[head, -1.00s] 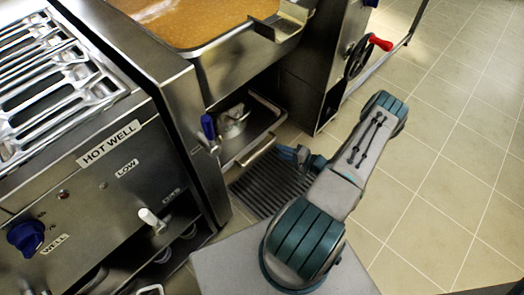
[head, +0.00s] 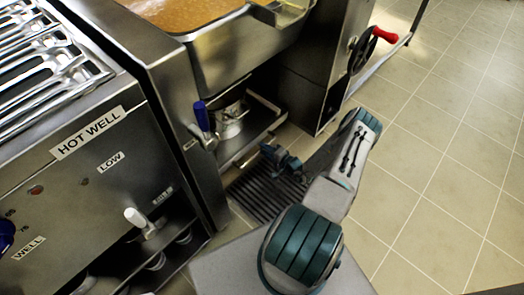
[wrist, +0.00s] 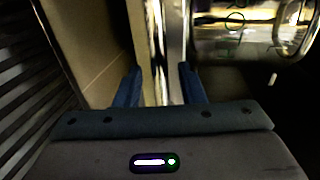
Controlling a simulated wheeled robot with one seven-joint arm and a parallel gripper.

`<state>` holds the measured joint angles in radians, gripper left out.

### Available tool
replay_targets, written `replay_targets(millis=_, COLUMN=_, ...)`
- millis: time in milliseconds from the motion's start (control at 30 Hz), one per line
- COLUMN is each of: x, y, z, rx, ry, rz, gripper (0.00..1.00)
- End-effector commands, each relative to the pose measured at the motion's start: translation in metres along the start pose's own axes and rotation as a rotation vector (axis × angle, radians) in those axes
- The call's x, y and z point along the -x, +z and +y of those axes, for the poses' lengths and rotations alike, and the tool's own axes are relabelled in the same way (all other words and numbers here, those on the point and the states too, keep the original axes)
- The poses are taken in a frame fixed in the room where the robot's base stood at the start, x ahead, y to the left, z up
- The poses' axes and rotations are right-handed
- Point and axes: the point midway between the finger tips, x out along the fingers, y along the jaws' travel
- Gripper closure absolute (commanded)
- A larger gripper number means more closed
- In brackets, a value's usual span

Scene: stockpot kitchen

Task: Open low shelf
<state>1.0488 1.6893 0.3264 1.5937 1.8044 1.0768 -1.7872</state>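The low shelf (head: 268,136) is a shallow metal tray under the big pan, with a raised rim and a bar along its front. A round metal fitting stands over it. My gripper (head: 272,155), with blue fingers, is low at the shelf's front edge. In the wrist view my gripper (wrist: 161,88) has its fingers apart, with bright upright metal strips, seemingly the shelf's front bar or edge (wrist: 176,45), showing between and beyond them. I cannot tell whether the fingers touch it.
A dark floor grate (head: 262,192) lies below my gripper. The pan of brown liquid (head: 190,12) is above. A blue-handled lever (head: 201,118) projects at the left, and a handwheel with a red grip (head: 382,36) at the right. Tiled floor (head: 440,150) is open to the right.

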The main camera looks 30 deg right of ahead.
Motion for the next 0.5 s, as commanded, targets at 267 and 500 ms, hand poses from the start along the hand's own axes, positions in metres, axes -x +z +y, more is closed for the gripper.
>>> replay_targets(millis=267, x=-0.021, y=0.001, z=0.0, rx=0.001, ry=0.0, rz=-0.002, gripper=0.64)
replay_targets(millis=500, x=-0.022, y=0.001, z=0.0, rx=0.001, ry=0.0, rz=-0.002, gripper=0.64)
